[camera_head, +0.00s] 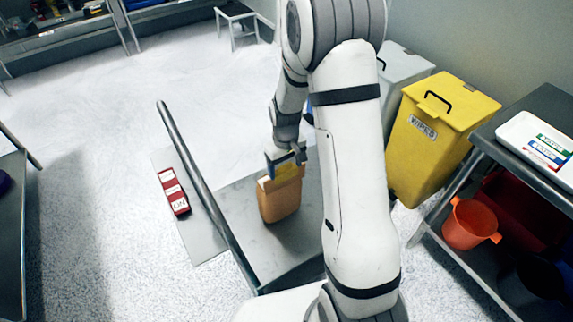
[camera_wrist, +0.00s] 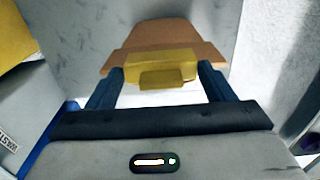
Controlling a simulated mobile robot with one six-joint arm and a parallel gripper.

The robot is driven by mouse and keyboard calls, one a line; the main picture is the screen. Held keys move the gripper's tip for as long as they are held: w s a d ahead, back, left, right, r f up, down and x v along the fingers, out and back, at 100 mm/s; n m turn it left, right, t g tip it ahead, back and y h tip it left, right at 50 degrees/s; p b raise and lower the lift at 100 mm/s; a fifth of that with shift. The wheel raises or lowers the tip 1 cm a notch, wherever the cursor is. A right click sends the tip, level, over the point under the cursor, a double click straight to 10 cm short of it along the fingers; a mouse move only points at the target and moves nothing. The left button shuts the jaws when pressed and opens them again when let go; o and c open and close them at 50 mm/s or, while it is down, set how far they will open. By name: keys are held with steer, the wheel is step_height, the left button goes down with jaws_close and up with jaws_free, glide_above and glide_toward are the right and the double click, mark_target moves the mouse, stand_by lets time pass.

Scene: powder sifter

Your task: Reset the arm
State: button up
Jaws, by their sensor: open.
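My arm reaches down in the head view, with my gripper (camera_head: 287,158) at the top of a brown box or bag (camera_head: 281,203) that stands on a grey metal surface (camera_head: 240,205). In the wrist view my gripper (camera_wrist: 161,85) has its two dark fingers apart. A yellow piece (camera_wrist: 162,68) at the brown container's top shows between or just beyond the fingertips. I cannot tell whether the fingers touch it. Part of the container is hidden by the gripper in the head view.
A red switch panel (camera_head: 173,192) and a metal rail (camera_head: 195,175) are left of the container. A yellow bin (camera_head: 432,135) stands at right. A shelf holds a white tray (camera_head: 508,128) and an orange bucket (camera_head: 468,225). Open floor lies at the left.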

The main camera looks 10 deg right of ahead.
steer(key=shift+o, duration=0.6)
step_height(320, 180, up, 8)
steer(key=shift+s+r+p, duration=0.1)
steer(key=shift+s+p, duration=0.05)
steer(key=shift+p, duration=0.4)
steer(key=s+r+m+t+p, duration=0.2)
steer(key=s+r+p, duration=0.5)
steer(key=s+r, duration=1.4)
steer(key=shift+d+r+m, duration=0.3)
steer(key=shift+r+m, duration=0.25)
steer(key=shift+m, duration=0.25)
steer(key=shift+c, duration=0.6)
